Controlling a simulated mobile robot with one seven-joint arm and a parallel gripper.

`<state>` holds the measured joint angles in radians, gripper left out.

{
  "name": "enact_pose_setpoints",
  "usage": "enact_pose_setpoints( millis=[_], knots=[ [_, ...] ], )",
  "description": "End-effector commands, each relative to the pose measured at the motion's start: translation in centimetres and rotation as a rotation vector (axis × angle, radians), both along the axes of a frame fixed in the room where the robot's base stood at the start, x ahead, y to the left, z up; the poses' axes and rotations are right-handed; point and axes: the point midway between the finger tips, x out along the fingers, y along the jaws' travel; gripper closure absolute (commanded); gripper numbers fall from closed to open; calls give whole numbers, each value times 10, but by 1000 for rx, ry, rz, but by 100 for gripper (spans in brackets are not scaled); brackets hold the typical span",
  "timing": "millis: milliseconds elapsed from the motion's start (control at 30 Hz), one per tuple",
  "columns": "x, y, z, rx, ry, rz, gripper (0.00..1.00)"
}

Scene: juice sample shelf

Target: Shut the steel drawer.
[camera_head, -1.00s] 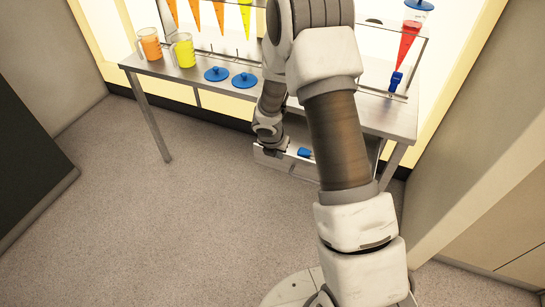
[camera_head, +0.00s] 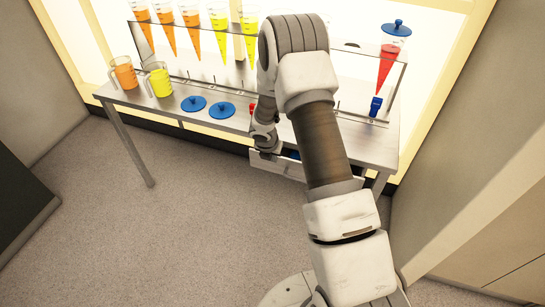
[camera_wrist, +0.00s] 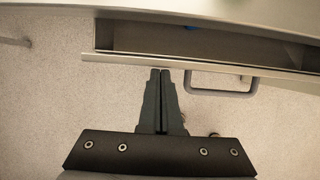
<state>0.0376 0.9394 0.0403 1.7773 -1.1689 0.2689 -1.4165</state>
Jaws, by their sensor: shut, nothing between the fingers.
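The steel drawer (camera_head: 285,167) sits under the right part of the steel table and stands partly out. In the wrist view its front edge (camera_wrist: 200,66) runs across the picture, with a narrow open gap behind it and a bit of blue inside. A grey bar handle (camera_wrist: 222,92) is on its front. My gripper (camera_wrist: 160,70) is shut and empty, its tips at the drawer's front, left of the handle; I cannot tell whether they touch. In the head view my gripper (camera_head: 266,153) is at the left part of the drawer front, and my arm hides the drawer's middle.
On the steel table (camera_head: 170,110) stand an orange jug (camera_head: 124,74) and a yellow jug (camera_head: 160,82), with blue lids (camera_head: 222,110) beside them. Cones of juice hang in a rack, a red one (camera_head: 386,67) at right. The floor in front is clear.

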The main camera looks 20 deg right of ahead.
Motion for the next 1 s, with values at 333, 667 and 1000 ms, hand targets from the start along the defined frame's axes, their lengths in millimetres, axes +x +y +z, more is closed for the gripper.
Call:
enact_pose_setpoints(
  millis=[333,667,1000],
  knots=[
    [1,0,0,0,0,0,100],
    [0,0,0,0,0,0,100],
    [-1,13,0,1,-1,-1,100]
  ],
)
